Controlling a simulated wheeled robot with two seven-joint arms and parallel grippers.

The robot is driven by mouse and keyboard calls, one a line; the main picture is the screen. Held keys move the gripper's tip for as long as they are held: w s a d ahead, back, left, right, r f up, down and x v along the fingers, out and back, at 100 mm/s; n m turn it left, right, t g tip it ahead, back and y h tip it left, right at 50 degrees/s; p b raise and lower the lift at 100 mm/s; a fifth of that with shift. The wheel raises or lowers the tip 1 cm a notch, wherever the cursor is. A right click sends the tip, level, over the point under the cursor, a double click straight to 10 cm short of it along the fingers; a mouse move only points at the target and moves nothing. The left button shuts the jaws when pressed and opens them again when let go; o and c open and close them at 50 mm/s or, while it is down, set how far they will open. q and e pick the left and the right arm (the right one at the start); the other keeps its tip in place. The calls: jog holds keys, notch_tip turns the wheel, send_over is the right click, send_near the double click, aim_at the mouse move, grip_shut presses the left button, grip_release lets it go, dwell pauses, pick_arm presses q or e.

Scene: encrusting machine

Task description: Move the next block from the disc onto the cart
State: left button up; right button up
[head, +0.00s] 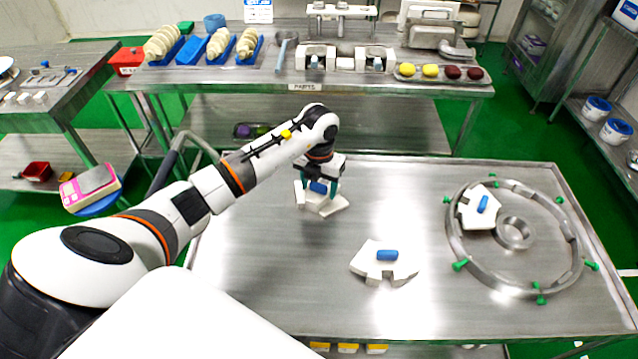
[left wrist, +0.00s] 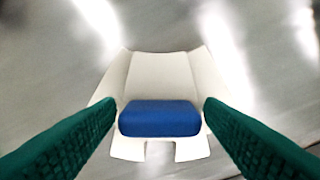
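My left gripper (head: 318,188) is over the left part of the steel cart top (head: 270,270). Its green fingers are at the two ends of the blue handle of a white block (head: 328,208); in the left wrist view the handle (left wrist: 160,118) fills the space between the fingertips, and they look shut on it. The block is at or just above the top; contact is unclear. A second white block with a blue handle (head: 385,265) lies front centre. A third (head: 477,212) sits inside the steel ring of the disc (head: 453,240) at the right. My right gripper is not in view.
Green knobs stand around the ring, and a round steel hub (head: 514,233) is inside it. A back table (head: 230,80) carries trays and machine parts. A pink scale (head: 90,187) stands at the left. The top between the gripper and the ring is clear.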

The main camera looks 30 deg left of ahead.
aim_at(319, 183)
pick_arm(q)
jog(key=o, duration=0.3)
jog(key=shift+o, duration=0.2)
jog(key=shift+r, duration=0.15)
notch_tip(319, 183, up, 12)
jog(key=b, duration=0.2)
jog(key=shift+b, duration=0.3)
